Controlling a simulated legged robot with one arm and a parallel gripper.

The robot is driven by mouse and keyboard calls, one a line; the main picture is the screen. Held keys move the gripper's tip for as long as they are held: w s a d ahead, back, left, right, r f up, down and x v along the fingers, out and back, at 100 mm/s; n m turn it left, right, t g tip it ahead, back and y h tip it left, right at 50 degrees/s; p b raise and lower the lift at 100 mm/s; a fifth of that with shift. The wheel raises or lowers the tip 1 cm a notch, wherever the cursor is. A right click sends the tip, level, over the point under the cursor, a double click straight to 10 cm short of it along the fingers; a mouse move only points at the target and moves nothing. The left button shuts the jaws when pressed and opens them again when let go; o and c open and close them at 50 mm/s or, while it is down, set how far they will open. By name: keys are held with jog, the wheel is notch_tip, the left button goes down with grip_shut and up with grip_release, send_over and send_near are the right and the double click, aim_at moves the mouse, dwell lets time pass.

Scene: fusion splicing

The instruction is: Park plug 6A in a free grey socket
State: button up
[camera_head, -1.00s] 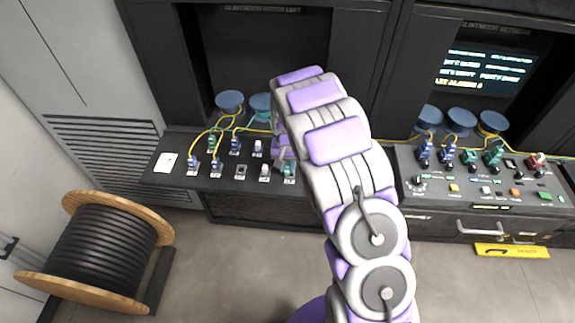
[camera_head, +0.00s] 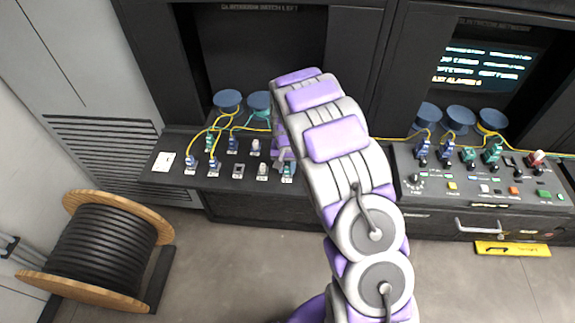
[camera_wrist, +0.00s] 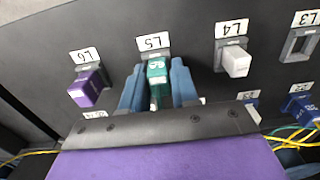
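A green plug (camera_wrist: 156,90) sits in the socket marked L5 in the wrist view. Its printed label is too blurred to read surely, so I cannot tell if it is 6A. It also shows in the head view (camera_head: 288,170), beside my arm. The two blue fingers of my gripper (camera_wrist: 158,76) stand on either side of this plug, very close to its sides. Whether they press on it is not clear. An empty grey-framed socket (camera_wrist: 298,44), marked L3, is at the right of the wrist view, and also shows in the head view (camera_head: 238,171).
A purple plug (camera_wrist: 89,88) fills L6 and a white plug (camera_wrist: 237,61) fills L4, on either side of L5. Blue plugs (camera_head: 213,166) with yellow cables stand left of the empty socket. A control panel (camera_head: 410,160) is right of my arm; a cable drum (camera_head: 100,250) stands on the floor.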

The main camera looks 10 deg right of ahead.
jog(key=o, duration=0.4)
jog(key=shift+a, duration=0.2)
jog(key=shift+o, duration=0.2)
jog(key=shift+r, duration=0.1)
jog(key=shift+w+d+r, duration=0.1)
jog(key=shift+r, duration=0.1)
notch_tip(320, 180, up, 17)
jog(key=p, duration=0.2)
jog(key=shift+f, duration=0.15)
